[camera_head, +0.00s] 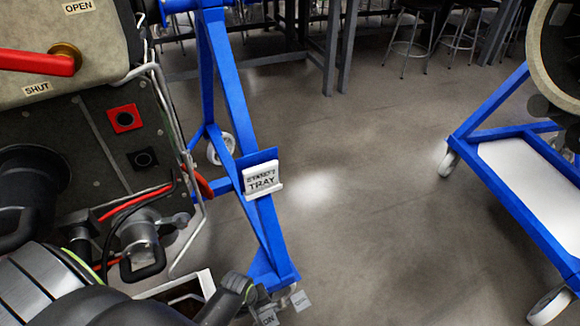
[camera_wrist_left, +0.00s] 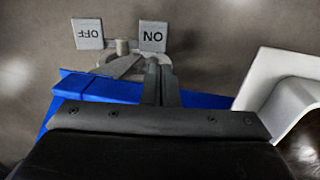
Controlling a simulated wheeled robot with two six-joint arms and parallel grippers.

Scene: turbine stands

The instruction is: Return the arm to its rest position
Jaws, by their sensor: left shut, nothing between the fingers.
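My left arm comes in from the lower left in the head view. Its gripper (camera_head: 236,288) is at the bottom, close to a switch with small grey ON and OFF plates at the foot of the blue stand (camera_head: 222,75). In the left wrist view, my left gripper (camera_wrist_left: 160,85) has its fingers together with nothing between them. The fingertips overlap the round switch base in that picture, with the OFF plate (camera_wrist_left: 87,33) and the ON plate (camera_wrist_left: 153,36) beyond. I cannot tell whether they touch the switch. My right gripper is not in view.
A grey panel (camera_head: 85,145) with a red lever (camera_head: 35,62), cables and a bent metal rail (camera_head: 190,170) stands at left. A white tray (camera_head: 205,282) is beside my gripper. A tray sign (camera_head: 262,180) hangs on the stand. Open floor (camera_head: 370,200) lies right, before another blue stand (camera_head: 510,190).

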